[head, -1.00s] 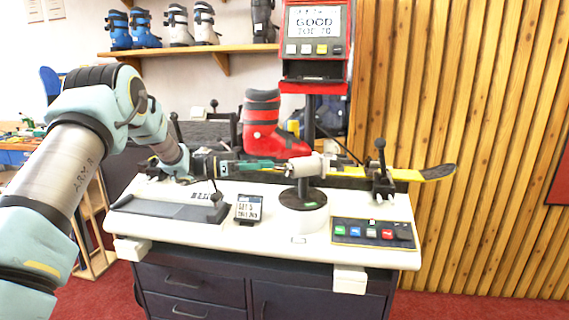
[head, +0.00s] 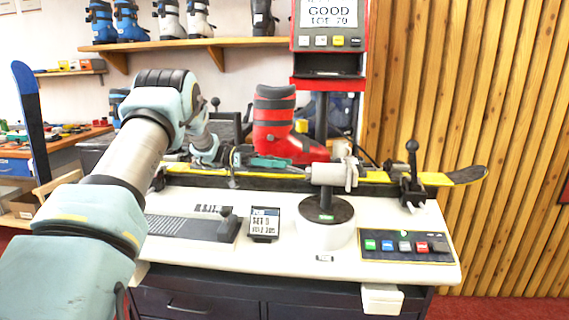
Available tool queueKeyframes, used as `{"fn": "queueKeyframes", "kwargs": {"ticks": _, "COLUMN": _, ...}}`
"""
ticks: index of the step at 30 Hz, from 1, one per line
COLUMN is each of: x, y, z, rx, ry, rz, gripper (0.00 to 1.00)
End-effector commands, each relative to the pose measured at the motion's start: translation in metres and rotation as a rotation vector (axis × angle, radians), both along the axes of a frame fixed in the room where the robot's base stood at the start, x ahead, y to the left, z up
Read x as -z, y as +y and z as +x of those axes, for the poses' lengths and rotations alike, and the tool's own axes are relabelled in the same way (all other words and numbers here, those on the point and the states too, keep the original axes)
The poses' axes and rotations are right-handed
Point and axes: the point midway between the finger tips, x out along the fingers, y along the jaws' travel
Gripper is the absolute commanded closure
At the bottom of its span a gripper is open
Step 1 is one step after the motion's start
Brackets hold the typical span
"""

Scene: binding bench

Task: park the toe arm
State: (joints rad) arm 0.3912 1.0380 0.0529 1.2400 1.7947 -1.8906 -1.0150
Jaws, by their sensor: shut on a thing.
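The toe arm (head: 335,173) is a grey cylindrical unit on a round post at the middle of the bench, in front of the ski. It reaches left toward the toe of the red boot (head: 272,135). My gripper (head: 262,161) is left of the cylinder, in front of the boot's lower part, and is shut on the toe arm's left end. The exact contact is small and partly hidden. The boot stands upright on the yellow and black ski (head: 440,178). The screen (head: 330,14) above reads GOOD and a TOE value.
A button panel (head: 406,246) lies at the bench's front right. A small display (head: 264,224) and a dark ribbed plate (head: 190,228) are at the front left. A black-knobbed clamp (head: 412,175) stands at the right. The red display column (head: 327,84) rises behind the toe arm.

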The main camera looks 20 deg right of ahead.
Motion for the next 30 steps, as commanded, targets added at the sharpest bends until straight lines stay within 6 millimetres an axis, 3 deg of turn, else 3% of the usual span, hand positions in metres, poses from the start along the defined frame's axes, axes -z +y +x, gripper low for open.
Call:
{"fn": "queueKeyframes", "kwargs": {"ticks": 11, "x": -0.0038, "y": -0.0018, "z": 0.0017, "rx": -0.004, "ry": -0.007, "rz": -0.004, "gripper": 1.0}}
{"fn": "queueKeyframes", "kwargs": {"ticks": 12, "x": -0.0039, "y": -0.002, "z": 0.0017, "rx": -0.004, "ry": -0.007, "rz": -0.006, "gripper": 0.51}}
{"fn": "queueKeyframes", "kwargs": {"ticks": 19, "x": -0.0026, "y": -0.0013, "z": 0.0011, "rx": -0.002, "ry": -0.005, "rz": -0.003, "gripper": 0.25}}
{"fn": "queueKeyframes", "kwargs": {"ticks": 30, "x": 0.0001, "y": 0.005, "z": 0.0066, "rx": -0.003, "ry": -0.005, "rz": -0.002, "gripper": 0.24}}
